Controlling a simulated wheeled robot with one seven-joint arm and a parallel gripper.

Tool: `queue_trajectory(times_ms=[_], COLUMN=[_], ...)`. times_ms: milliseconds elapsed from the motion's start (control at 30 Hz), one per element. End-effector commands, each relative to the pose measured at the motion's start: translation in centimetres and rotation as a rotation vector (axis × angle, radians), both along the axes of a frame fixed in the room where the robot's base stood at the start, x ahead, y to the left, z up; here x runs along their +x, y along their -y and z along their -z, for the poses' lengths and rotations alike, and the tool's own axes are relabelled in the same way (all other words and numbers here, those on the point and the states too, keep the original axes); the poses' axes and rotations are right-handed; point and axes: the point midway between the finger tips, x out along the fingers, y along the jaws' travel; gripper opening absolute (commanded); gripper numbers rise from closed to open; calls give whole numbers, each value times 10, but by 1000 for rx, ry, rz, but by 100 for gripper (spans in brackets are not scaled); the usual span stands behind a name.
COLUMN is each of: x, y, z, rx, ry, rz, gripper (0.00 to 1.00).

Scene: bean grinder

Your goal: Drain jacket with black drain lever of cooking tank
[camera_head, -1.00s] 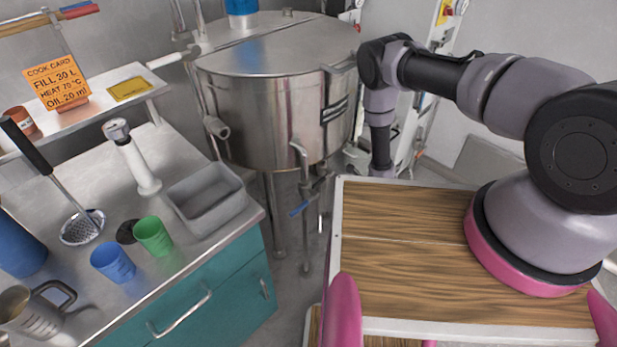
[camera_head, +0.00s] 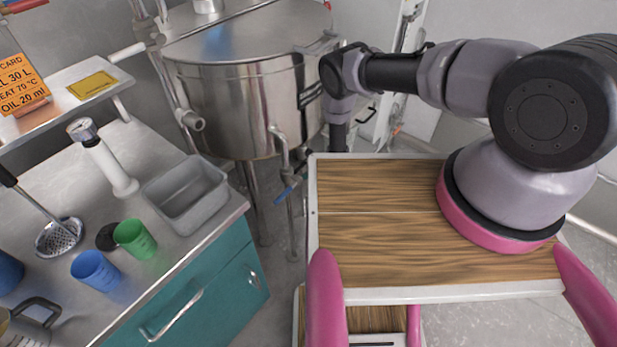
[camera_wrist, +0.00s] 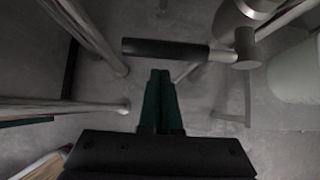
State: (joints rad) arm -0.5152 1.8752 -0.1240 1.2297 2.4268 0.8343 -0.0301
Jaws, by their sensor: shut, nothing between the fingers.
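The steel cooking tank (camera_head: 238,100) stands on legs at the back centre of the head view. A pipe with a blue-handled valve (camera_head: 289,189) hangs at its front. In the wrist view a black lever (camera_wrist: 165,49) lies level across the upper middle, joined at its right end to a metal fitting (camera_wrist: 246,52). My gripper (camera_wrist: 161,75) is shut and empty, its fingertips pointing at the lever from just below in the picture. Whether they touch the lever I cannot tell. In the head view my gripper is hidden behind the wooden top and my arm.
Steel tank legs (camera_wrist: 75,104) stand left of my gripper, with piping at upper right. In the head view a steel counter (camera_head: 95,165) with teal drawers (camera_head: 215,290) stands at left, carrying a grey tray (camera_head: 187,195), cups and a ladle. Bare floor shows between counter and tank.

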Motion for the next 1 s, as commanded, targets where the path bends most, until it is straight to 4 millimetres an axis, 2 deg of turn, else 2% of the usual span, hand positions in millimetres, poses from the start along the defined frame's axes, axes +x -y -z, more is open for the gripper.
queue_trajectory(times_ms=[100,300,767,1000], x=[2,4,3,-6], y=[-3,-4,-4,-4], z=[-14,-28,-30,-33], rx=[0,1,4,32], ry=[1,1,-3,-41], rz=[-1,0,0,0], gripper=[0,0,0,0])
